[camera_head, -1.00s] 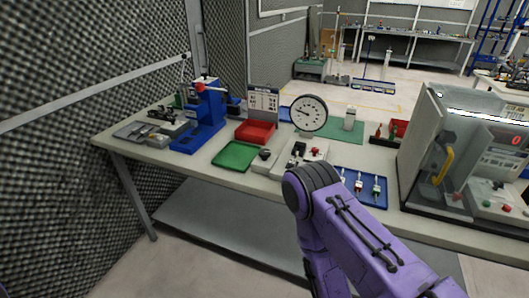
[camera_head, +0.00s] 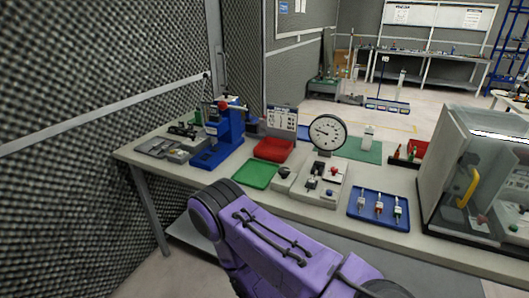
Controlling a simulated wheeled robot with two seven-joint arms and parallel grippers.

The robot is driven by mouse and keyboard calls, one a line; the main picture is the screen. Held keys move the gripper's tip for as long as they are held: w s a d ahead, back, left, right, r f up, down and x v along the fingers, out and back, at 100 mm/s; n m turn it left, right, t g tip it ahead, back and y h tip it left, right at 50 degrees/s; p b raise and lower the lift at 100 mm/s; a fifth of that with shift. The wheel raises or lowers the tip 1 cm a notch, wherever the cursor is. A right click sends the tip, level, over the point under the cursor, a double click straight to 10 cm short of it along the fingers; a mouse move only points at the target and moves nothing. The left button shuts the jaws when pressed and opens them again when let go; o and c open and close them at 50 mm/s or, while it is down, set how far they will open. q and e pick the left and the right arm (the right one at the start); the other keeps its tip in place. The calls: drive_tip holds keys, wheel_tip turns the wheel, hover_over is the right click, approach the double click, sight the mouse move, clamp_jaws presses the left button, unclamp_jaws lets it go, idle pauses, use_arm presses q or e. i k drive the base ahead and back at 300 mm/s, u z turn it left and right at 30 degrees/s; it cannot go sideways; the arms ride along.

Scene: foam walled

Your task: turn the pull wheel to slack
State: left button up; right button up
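A blue bench device (camera_head: 226,132) with a red part (camera_head: 222,104) at its top stands on the left of the workbench (camera_head: 150,158). I cannot make out for sure which part is the pull wheel, nor whether it is taut or slack. A round white dial gauge (camera_head: 327,133) stands upright behind a pale control box (camera_head: 322,180) with a red knob and dark levers. A purple arm of mine crosses the lower middle, in front of the bench. Neither of my grippers is in view.
A green tray (camera_head: 255,175) and a red tray (camera_head: 273,149) lie right of the blue device. A blue tray (camera_head: 378,224) holds small connectors. A clear-walled enclosure (camera_head: 465,183) with a yellow handle fills the bench's right end. A foam wall (camera_head: 90,90) borders the left.

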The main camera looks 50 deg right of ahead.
sight(283, 171)
drive_tip(key=i, duration=0.55)
drive_tip(key=z, duration=2.8)
